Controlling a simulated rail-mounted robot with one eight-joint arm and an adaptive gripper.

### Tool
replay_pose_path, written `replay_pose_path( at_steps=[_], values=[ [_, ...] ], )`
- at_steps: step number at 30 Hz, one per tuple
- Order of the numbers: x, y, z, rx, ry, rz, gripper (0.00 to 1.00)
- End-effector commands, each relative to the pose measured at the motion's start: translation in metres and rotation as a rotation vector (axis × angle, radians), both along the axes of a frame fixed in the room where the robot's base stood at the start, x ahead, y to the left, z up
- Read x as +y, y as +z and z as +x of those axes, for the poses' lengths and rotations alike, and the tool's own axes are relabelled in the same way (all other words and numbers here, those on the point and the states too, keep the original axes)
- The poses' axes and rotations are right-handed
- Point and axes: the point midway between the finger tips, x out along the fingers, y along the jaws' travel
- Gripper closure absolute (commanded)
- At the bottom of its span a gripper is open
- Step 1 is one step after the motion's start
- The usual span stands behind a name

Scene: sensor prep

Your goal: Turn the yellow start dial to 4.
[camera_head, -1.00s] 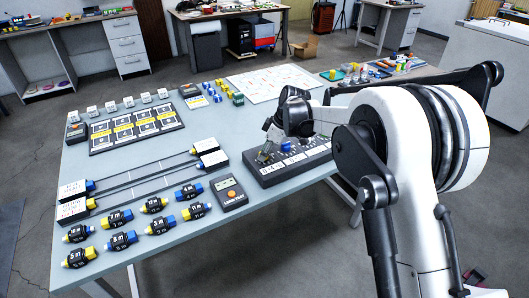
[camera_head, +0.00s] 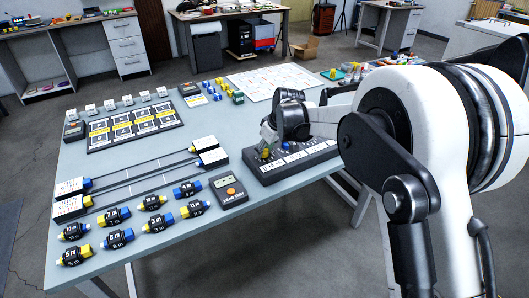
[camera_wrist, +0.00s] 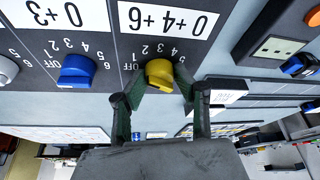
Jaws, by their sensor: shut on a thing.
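The yellow start dial (camera_wrist: 159,74) sits on the dark control panel (camera_wrist: 108,42), under a label reading 0+4+6. Which mark the dial points at I cannot tell. In the head view my gripper (camera_head: 266,147) is over the left end of the panel (camera_head: 262,178), and the yellow dial (camera_head: 265,154) shows partly between the fingers.
A blue dial (camera_wrist: 76,70) with a similar scale is beside the yellow one, and a pale dial (camera_wrist: 7,70) is further along. A grey box with an orange button (camera_head: 231,194) stands left of the panel. Several cable connectors (camera_head: 119,238) lie at the table's front left.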

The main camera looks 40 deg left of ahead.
Motion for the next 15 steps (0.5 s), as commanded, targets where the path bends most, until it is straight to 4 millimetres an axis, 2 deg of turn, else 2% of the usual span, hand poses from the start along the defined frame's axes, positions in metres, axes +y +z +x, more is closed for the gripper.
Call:
replay_pose_path(
  at_steps=[15],
  values=[
    [0.0013, -0.0009, -0.0031, -0.001, -0.485, 0.000, 0.98]
  ],
)
